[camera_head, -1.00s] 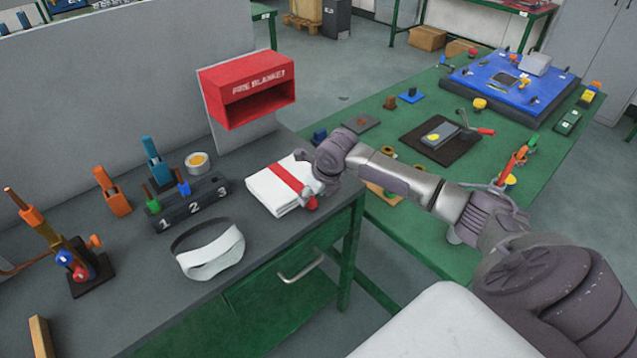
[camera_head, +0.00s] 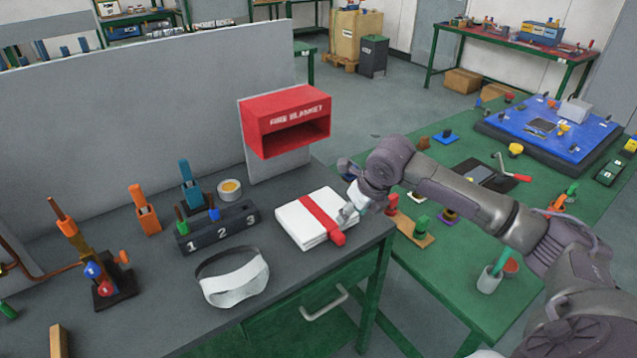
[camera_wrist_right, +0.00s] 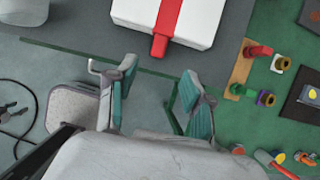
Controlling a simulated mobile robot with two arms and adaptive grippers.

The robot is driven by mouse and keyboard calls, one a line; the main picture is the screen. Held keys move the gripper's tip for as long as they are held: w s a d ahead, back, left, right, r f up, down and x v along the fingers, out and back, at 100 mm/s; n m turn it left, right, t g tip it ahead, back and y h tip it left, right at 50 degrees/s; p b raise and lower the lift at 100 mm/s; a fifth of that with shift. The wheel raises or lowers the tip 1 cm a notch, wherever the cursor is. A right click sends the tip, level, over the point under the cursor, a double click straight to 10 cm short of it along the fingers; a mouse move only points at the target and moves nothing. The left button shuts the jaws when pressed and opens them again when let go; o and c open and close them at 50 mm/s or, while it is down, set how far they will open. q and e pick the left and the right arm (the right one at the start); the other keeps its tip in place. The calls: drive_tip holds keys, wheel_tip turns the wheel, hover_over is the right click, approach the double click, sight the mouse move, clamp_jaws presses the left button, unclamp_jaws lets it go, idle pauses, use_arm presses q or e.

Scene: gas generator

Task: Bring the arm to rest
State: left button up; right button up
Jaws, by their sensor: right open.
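My right gripper (camera_head: 350,208) is at the right edge of the grey bench in the head view, close to the folded white fire blanket (camera_head: 301,222) with its red strap. In the right wrist view my right gripper (camera_wrist_right: 150,98) has its two fingers apart with nothing between them. The blanket (camera_wrist_right: 190,18) lies flat on the bench beyond the fingertips, with its red strap end (camera_wrist_right: 159,46) pointing toward the gripper. My right arm reaches in from the lower right of the head view. My left gripper is not in view.
A red fire blanket box (camera_head: 285,120) is on the grey panel behind the blanket. A white strapped visor (camera_head: 236,280), a numbered block (camera_head: 216,228) and orange holders (camera_head: 145,210) stand on the bench. A green table (camera_head: 455,270) with parts is at right.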

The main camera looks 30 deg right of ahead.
drive_tip(key=shift+a, duration=0.1)
drive_tip(key=s+a+f+m+y, duration=0.1)
drive_tip(key=s+a+f+m, duration=0.45)
drive_tip(key=a, duration=0.25)
drive_tip(key=s+a+f+m, duration=0.5)
drive_tip(key=a+f+m, duration=0.1)
drive_tip(key=a+m, duration=0.1)
drive_tip(key=s+a+f+m+g+h, duration=0.1)
drive_tip(key=s+a+f+m, duration=0.1)
drive_tip(key=s+m, duration=1.7)
wheel_tip(320, 180, down, 25)
drive_tip(key=w+m+g, duration=0.1)
drive_tip(key=w+m, duration=0.1)
drive_tip(key=m, duration=0.1)
drive_tip(key=s+d+f+g, duration=0.1)
drive_tip(key=s+d+f, duration=0.2)
drive_tip(key=s+f, duration=1.4)
drive_tip(key=shift+s+g, duration=0.2)
drive_tip(key=shift+g, duration=0.1)
